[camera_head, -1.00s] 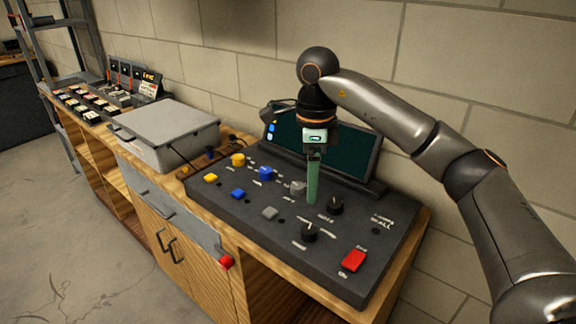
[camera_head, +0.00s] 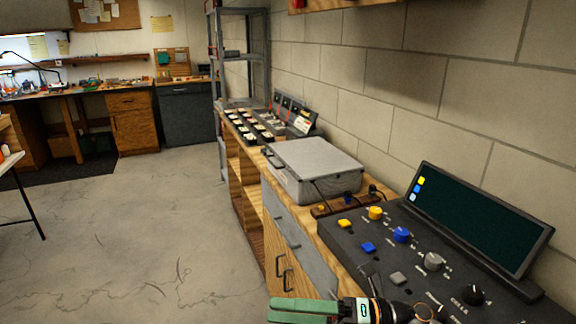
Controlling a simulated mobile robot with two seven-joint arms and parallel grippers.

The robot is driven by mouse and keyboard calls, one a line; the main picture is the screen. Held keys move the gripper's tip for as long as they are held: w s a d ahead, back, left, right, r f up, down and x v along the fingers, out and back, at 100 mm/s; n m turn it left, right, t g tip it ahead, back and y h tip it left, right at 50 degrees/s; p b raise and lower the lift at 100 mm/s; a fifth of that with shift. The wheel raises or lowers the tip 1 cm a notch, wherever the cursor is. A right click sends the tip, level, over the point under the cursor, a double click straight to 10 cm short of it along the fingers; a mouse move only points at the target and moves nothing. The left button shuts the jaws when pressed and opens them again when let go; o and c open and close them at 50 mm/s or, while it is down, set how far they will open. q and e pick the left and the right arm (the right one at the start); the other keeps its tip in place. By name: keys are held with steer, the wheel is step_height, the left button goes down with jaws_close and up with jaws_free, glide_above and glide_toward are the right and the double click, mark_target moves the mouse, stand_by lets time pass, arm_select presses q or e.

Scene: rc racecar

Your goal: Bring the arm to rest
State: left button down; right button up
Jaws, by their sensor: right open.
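My right gripper (camera_head: 276,310) shows at the bottom edge of the head view. Its green fingers point left and are open, with nothing seen between them. The wrist is dark with an orange ring, and the rest of the arm is out of view. The gripper is at the near side of the dark control panel (camera_head: 383,268) and hides part of its front edge. I cannot tell how far it is from the panel. My left gripper is out of view.
The panel carries yellow, blue, grey and black knobs and buttons, with a dark screen (camera_head: 480,222) behind. A grey case (camera_head: 312,165) sits on the wooden bench, with another console (camera_head: 262,128) beyond. A block wall stands at right. The concrete floor (camera_head: 150,230) at left is clear.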

steer(key=w+d+f+m+t+h, duration=0.2)
steer(key=d+f+m+t+h, duration=0.45)
steer(key=m, duration=0.65)
steer(key=w+d+f+m+t+h, duration=0.1)
steer(key=d+f+m+t+h, duration=0.3)
steer(key=m+t, duration=0.75)
steer(key=s+d+f+m+g+h, duration=0.3)
steer(key=s+f+m, duration=0.3)
steer(key=f, duration=0.5)
steer(key=s+d+f+m+g+h, duration=0.3)
steer(key=s+f+m+g, duration=0.3)
steer(key=s+f, duration=0.4)
steer(key=shift+s+d+f+m+p, duration=0.2)
steer(key=shift+s+f+m+p, duration=0.1)
steer(key=shift+f+m+p, duration=0.25)
steer(key=shift+r+h, duration=0.15)
steer(key=shift+h, duration=0.1)
